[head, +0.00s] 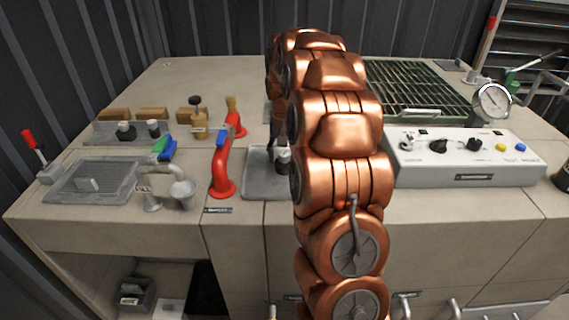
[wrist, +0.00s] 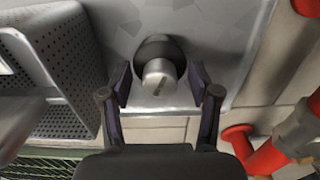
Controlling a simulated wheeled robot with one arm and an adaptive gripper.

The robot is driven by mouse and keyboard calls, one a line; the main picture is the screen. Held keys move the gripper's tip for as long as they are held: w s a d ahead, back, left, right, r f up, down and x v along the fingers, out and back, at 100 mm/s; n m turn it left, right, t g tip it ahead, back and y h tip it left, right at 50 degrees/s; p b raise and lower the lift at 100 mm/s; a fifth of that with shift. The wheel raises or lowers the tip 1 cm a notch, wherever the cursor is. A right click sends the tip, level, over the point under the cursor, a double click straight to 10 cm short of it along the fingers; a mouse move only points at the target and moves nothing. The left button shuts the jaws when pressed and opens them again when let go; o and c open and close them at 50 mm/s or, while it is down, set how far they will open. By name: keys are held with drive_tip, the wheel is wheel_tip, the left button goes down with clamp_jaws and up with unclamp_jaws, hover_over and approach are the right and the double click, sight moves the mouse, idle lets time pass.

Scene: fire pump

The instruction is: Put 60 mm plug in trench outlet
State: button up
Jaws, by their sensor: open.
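A plug with a dark round body and a silver, marked knob (wrist: 160,76) stands on a grey speckled surface in the wrist view. Its size marking is not legible. My gripper (wrist: 161,85) is open, with one dark finger on each side of the knob and small gaps visible. In the head view a plug (head: 283,158) stands on a grey tray (head: 262,187), partly behind my copper arm, which hides most of my gripper. Two more dark plugs, a left one (head: 125,131) and a right one (head: 153,128), stand at the left. I cannot identify the trench outlet.
A perforated metal box (wrist: 50,60) is close beside my gripper in the wrist view. A red pipe (head: 222,170) rises left of the tray. A green grating (head: 410,85) lies behind.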

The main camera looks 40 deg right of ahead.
drive_tip(key=shift+c, duration=0.3)
clamp_jaws()
idle(0.3)
